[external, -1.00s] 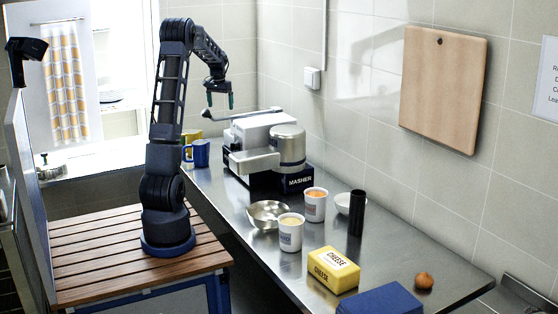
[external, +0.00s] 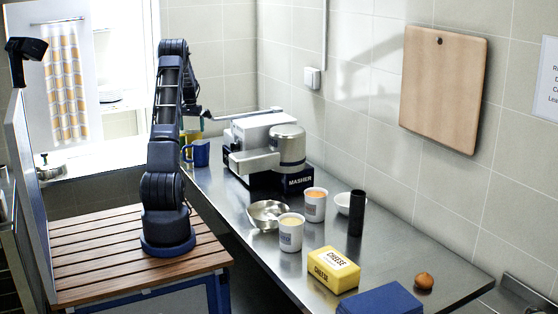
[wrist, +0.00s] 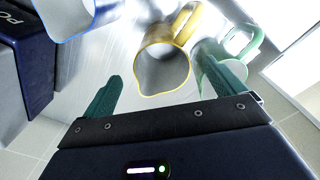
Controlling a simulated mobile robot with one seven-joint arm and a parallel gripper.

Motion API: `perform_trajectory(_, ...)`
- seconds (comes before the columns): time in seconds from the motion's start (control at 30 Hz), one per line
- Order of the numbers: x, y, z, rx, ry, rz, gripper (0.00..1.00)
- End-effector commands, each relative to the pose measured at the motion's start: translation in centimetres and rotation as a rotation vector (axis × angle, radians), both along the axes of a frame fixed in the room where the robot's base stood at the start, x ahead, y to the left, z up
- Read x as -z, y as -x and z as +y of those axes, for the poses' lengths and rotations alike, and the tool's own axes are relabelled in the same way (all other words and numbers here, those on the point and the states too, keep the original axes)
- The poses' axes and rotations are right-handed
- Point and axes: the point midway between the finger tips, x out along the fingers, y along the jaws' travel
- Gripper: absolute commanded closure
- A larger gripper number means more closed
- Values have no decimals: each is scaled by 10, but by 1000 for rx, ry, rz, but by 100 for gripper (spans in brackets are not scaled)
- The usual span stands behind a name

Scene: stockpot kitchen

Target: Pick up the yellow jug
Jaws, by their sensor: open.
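The yellow jug (wrist: 162,68) appears in the wrist view, its open mouth facing the camera and its handle toward the top right. My gripper (wrist: 160,72) is open, with one green finger to either side of the jug in the picture. I cannot tell how far the jug is beyond the fingertips. Nothing is held. In the external view the yellow jug (external: 190,136) stands at the far left end of the steel counter, partly hidden by the blue jug and my arm. My gripper is mostly hidden behind my arm there.
A green jug (wrist: 228,62) is close beside the yellow one, behind the right finger. A blue jug (external: 200,152) is on the other side. The masher machine (external: 268,150) stands to the right, with a steel bowl (external: 268,214) and cups nearer on the counter.

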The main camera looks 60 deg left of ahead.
Motion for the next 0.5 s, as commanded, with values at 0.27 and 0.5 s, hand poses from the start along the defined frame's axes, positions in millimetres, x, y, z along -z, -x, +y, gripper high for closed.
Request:
perform_trajectory(0.27, 22, 1, -1, -1, 1, 1, 5)
perform_trajectory(0.5, 52, 5, -2, -1, 2, 1, 5)
